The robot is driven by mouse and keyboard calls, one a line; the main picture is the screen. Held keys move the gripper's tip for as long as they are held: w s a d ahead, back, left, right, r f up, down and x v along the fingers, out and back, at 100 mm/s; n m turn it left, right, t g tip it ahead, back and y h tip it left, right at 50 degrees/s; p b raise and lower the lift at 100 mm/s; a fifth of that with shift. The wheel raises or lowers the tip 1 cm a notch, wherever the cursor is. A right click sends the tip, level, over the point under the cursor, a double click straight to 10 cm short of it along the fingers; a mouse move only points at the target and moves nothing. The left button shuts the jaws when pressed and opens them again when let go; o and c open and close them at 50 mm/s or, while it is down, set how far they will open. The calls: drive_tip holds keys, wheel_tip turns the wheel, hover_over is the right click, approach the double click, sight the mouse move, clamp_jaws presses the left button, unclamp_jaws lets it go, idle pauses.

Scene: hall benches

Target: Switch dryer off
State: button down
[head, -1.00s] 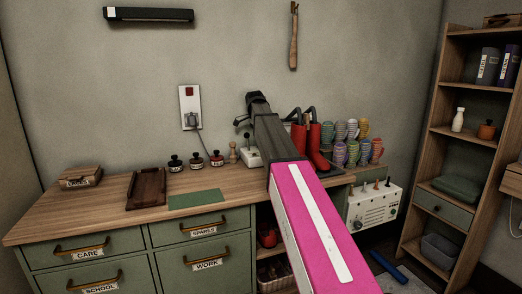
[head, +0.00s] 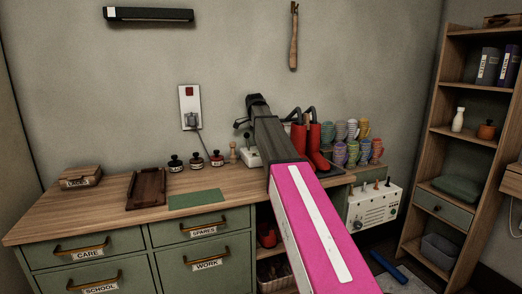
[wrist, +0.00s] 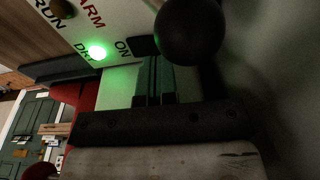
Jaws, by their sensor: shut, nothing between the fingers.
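The boot dryer is at the back of the bench, with red boots (head: 319,150) standing on dark pipes. Its white control box (head: 251,159) shows left of my arm, partly hidden by it. In the wrist view the white panel (wrist: 125,15) carries the words RUN, WARM and ON. A green lamp (wrist: 97,52) is lit on it. A black ball knob (wrist: 190,32) is large at the top, near the word ON. My gripper (wrist: 155,82) is shut and empty, its fingers just below the knob in the picture. I cannot tell whether they touch it.
A wall socket with a plug (head: 191,112) is behind the bench, its cord running down. Several small dark jars (head: 196,160) stand left of the box. Several mugs (head: 352,152) stand right of the boots. A green mat (head: 195,199) lies in front on the bench.

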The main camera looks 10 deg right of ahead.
drive_tip(key=shift+f, duration=0.2)
drive_tip(key=shift+r, duration=0.1)
wheel_tip(320, 180, up, 7)
idle(1.0)
